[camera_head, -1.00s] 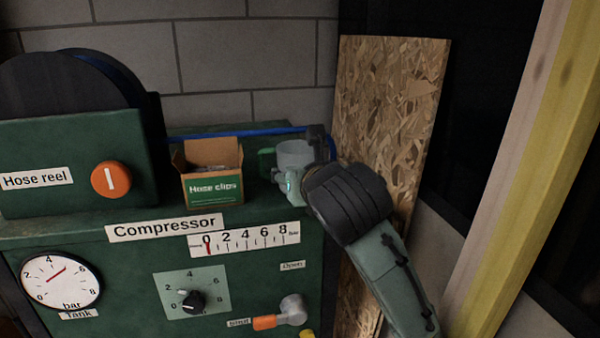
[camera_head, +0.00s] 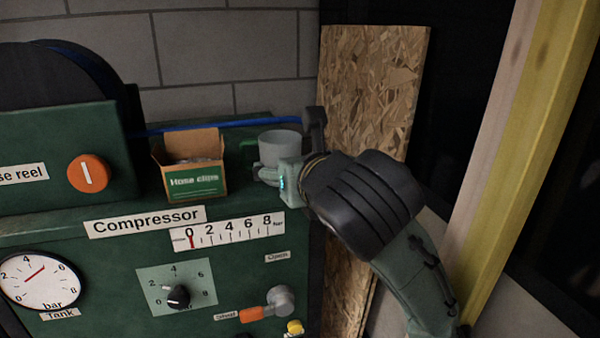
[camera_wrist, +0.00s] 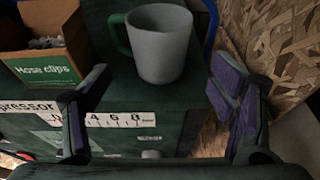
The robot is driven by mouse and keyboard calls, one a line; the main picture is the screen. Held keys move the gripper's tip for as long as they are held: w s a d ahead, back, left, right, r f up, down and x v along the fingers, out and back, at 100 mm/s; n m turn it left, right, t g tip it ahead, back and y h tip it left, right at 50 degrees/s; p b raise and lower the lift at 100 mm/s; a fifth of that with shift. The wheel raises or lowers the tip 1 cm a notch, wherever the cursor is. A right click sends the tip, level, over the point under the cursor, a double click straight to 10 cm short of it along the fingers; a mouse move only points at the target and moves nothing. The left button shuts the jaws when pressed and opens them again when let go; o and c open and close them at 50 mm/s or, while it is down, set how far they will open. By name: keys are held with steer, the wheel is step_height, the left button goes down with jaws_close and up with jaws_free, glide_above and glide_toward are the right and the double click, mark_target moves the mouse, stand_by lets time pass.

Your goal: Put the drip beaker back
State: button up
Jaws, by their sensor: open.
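The drip beaker, a pale grey cup (camera_head: 281,143), stands upright on the green compressor top near its right end. In the wrist view the beaker (camera_wrist: 161,47) shows a green handle on its left side. My gripper (camera_wrist: 158,75) is open, its two fingers spread apart on either side below the beaker in the picture. Nothing is between the fingers, and the beaker stands beyond them. In the head view my gripper (camera_head: 284,180) is in front of the beaker and hides its lower part.
An open hose clips box (camera_head: 193,170) stands left of the beaker, with the hose reel (camera_head: 60,150) farther left. A blue hose (camera_head: 200,126) runs behind them. A chipboard sheet (camera_head: 370,85) leans behind on the right. The compressor front carries a dial, knob and lever (camera_head: 268,308).

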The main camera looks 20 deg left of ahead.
steer(key=shift+v, duration=2.25)
